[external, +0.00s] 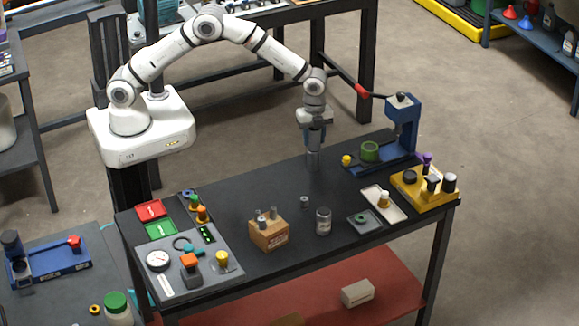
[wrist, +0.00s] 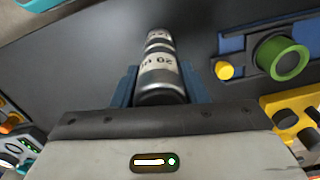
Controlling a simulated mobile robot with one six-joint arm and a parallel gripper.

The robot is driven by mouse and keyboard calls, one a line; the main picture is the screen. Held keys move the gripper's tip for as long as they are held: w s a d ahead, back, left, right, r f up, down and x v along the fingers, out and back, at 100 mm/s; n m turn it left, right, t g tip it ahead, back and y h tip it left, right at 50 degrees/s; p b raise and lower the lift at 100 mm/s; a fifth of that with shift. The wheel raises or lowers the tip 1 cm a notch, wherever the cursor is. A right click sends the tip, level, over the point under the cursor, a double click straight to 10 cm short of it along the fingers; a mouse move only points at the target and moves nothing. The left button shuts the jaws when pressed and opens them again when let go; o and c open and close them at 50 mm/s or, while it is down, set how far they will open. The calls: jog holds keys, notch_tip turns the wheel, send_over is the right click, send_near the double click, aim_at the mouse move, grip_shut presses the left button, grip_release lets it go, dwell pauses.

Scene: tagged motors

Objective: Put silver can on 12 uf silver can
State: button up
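My gripper (external: 313,146) points straight down over the far part of the dark table. Its blue fingers are on both sides of a silver can (wrist: 160,82), seemingly touching it. This can carries a pale label with dark print, partly readable as 20. Another silver cylinder part (wrist: 158,38) lines up beyond it in the wrist view. In the external view a grey upright column (external: 313,160) reaches from the fingers down to the tabletop. I cannot tell where one can ends and another begins, and no 12 uf label is readable.
A blue press stand (external: 405,125) with a green ring (external: 370,151) is to the right of my gripper. A small can (external: 304,202), a labelled grey can (external: 323,222) and a wooden block (external: 268,235) stand nearer the front. A yellow holder (external: 418,195) is at the right.

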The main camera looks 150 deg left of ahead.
jog(key=o, duration=0.4)
jog(key=shift+o, duration=0.2)
jog(key=shift+r, duration=0.1)
notch_tip(320, 180, up, 12)
jog(key=shift+b, duration=0.6)
jog(key=shift+d+r, duration=0.1)
jog(key=shift+r, duration=0.05)
jog(key=w+d+r, duration=0.1)
jog(key=d+r, duration=0.2)
jog(key=d, duration=0.7)
jog(key=w+d+r+t, duration=0.1)
jog(key=d+r, duration=0.3)
jog(key=d, duration=0.7)
jog(key=w+d+r, duration=0.1)
jog(key=d+r, duration=0.2)
jog(key=d, duration=0.7)
jog(key=s+d+f+n+t, duration=0.1)
jog(key=s+d+f, duration=0.1)
jog(key=s+d, duration=0.6)
jog(key=s+d+f+n+t, duration=0.1)
jog(key=s+d+f, duration=0.1)
jog(key=s+d, duration=0.6)
jog(key=d, duration=0.4)
jog(key=shift+s, duration=0.3)
